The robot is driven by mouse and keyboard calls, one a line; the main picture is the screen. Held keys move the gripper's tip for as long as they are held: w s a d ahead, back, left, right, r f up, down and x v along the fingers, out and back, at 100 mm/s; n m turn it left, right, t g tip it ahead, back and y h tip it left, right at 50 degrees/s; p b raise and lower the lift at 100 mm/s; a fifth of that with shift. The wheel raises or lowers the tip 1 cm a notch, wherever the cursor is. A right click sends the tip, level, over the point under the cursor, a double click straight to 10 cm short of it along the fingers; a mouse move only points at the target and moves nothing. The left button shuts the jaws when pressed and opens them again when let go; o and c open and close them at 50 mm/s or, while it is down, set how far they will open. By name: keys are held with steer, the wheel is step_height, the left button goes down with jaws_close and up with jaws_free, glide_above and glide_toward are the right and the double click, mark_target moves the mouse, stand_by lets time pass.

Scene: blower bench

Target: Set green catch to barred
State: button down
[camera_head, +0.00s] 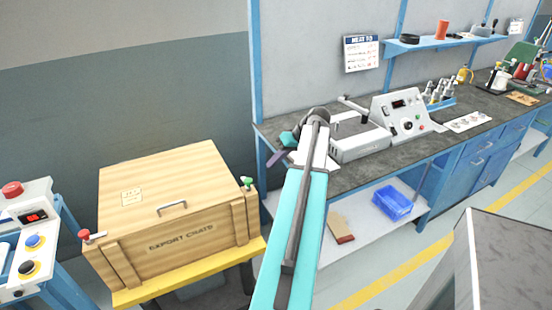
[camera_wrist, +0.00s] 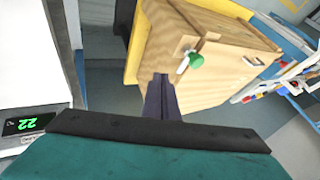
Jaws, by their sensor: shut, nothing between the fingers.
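The green catch (camera_head: 247,181) sits at the upper right corner of the wooden export crate (camera_head: 170,215). In the wrist view its round green knob (camera_wrist: 197,60) stands beside a short pale lever on a wooden block; which setting it is in I cannot tell. A red catch (camera_head: 84,234) sits at the crate's left corner. My gripper (camera_head: 276,158) is to the right of and above the green catch in the head view. In the wrist view its dark purple fingers (camera_wrist: 161,80) are together and empty, apart from the knob.
The crate rests on a yellow-topped stand (camera_head: 135,296). A control panel with buttons (camera_head: 30,240) is at the left. A dark-topped workbench (camera_head: 370,175) with instruments stands at the right, a blue bin (camera_head: 392,203) below it. A digital display (camera_wrist: 24,125) shows in the wrist view.

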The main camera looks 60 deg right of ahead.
mark_target(246, 180)
steer(key=w+a+f+p, duration=0.2)
steer(key=w+a+f, duration=0.2)
steer(key=w+f, duration=0.1)
steer(key=shift+w+a+f+p, duration=0.2)
steer(key=shift+w+p, duration=0.15)
steer(key=shift+w, duration=0.3)
steer(key=shift+s+d, duration=0.15)
steer(key=shift+d, duration=0.15)
stand_by(0.3)
